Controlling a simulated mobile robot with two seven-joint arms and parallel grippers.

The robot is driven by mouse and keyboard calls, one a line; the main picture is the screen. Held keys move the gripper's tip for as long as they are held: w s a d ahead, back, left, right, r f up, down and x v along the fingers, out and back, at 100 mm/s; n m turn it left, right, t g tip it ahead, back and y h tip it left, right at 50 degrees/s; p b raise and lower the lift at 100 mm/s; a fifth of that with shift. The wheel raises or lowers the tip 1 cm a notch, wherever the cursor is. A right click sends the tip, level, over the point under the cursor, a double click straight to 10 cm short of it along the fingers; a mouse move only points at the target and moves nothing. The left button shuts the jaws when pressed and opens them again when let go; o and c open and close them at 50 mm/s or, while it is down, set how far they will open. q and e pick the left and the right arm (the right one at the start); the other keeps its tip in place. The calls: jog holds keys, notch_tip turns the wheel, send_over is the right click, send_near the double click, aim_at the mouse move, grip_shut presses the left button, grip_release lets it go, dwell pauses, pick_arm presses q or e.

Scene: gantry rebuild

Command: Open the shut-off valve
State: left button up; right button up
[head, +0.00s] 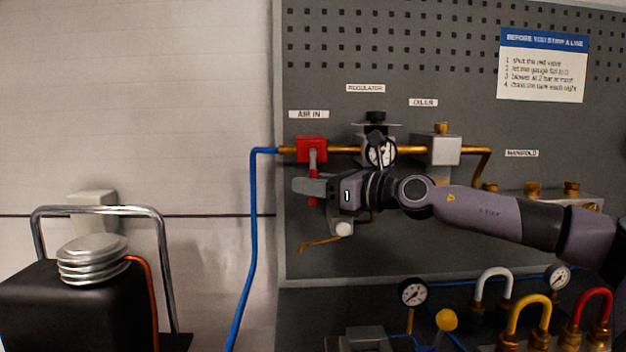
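The shut-off valve (312,143) is a red block under the AIR IN label, at the left end of the brass pipe on the grey panel. Its handle (312,171) points straight down, across the pipe line, with red showing above and below my fingers. My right gripper (312,187) reaches in from the right, its fingers lying across the lower handle. They hide part of it, and I cannot tell whether they are closed on it. My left gripper is not in view.
A regulator with a gauge (380,152) and an oiler block (443,150) sit right of the valve. A blue hose (253,220) runs down the panel's left edge. A black tank (75,310) stands lower left. Gauges and coloured hose loops (530,312) fill the lower right.

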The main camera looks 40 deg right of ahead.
jog(key=shift+w, duration=0.1)
dwell(0.3)
grip_shut()
